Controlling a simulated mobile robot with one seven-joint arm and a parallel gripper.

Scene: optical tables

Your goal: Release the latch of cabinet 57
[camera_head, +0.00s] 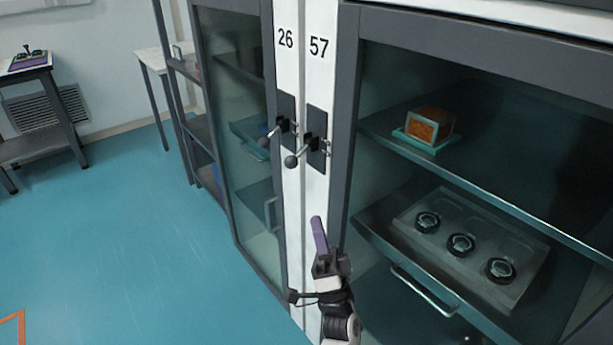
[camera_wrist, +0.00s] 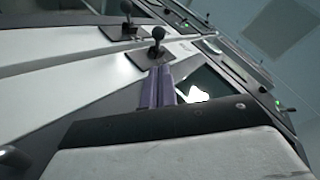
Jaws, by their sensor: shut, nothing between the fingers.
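Cabinet 57 (camera_head: 347,110) is the right-hand cabinet, with a dark frame and a glass front, and its number is on a white post. Its latch (camera_head: 317,149) is a dark plate with a lever ending in a dark ball, pointing down and left. My gripper (camera_head: 318,222) has purple fingers, closed together and empty, below this latch and apart from it. In the wrist view the fingers (camera_wrist: 160,72) point toward a ball-ended lever (camera_wrist: 158,33), which looks like the latch of 57. Whether the cabinet door is fastened cannot be told.
The similar latch of cabinet 26 (camera_head: 283,127) sits close by on the left. Behind the glass of 57 are an orange block (camera_head: 430,125) on a shelf and a tray (camera_head: 405,222) with round dark items. Blue floor (camera_head: 130,240) is open at left.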

